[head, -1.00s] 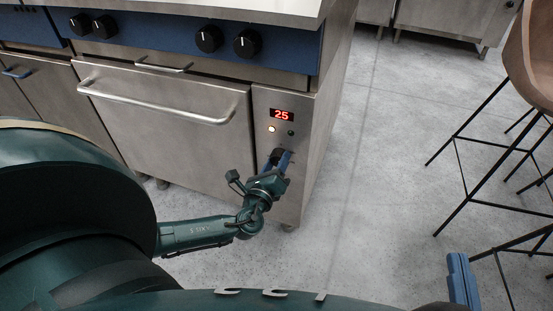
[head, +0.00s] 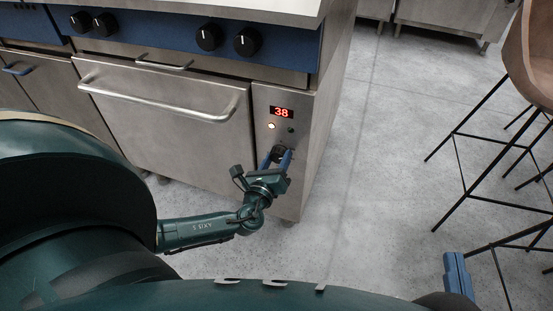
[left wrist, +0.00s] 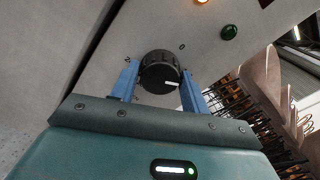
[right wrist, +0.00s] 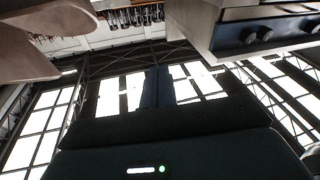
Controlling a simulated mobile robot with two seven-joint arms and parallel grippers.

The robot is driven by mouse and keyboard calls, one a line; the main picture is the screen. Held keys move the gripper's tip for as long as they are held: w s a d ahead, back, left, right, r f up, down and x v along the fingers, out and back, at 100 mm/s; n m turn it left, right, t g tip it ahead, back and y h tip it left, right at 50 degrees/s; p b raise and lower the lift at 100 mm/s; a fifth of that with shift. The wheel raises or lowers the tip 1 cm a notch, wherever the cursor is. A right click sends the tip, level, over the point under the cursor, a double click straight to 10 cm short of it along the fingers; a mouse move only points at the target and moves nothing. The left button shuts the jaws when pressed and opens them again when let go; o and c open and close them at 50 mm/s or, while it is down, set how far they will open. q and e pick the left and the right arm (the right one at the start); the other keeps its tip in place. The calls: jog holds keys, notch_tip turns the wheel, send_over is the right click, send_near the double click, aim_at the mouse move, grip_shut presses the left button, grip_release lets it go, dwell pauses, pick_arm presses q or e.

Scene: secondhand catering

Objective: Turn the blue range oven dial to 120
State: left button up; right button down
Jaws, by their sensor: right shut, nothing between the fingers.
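The oven dial (left wrist: 160,73) is a dark ribbed knob with a white mark pointing right in the left wrist view. In the head view the dial (head: 279,153) is partly hidden by my gripper. The red display (head: 282,112) above it reads 38. My left gripper (head: 277,158) has its blue fingers on either side of the dial, tips against its edges; this pair also shows in the left wrist view (left wrist: 160,75). My right gripper (head: 456,257) is shut and empty, low at the right of the head view, away from the oven.
A lit orange lamp (head: 271,126) and a dark green lamp (head: 291,130) sit between display and dial. The oven door handle (head: 160,103) juts out at the left. A bar stool (head: 530,60) stands at the right. Bare floor (head: 375,180) lies between.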

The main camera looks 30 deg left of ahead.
pick_arm(q)
jog(key=o, duration=0.3)
jog(key=shift+o, duration=0.2)
jog(key=p+v, duration=0.2)
jog(key=v, duration=1.1)
jog(key=shift+p, duration=0.3)
jog(key=shift+d+r, duration=0.1)
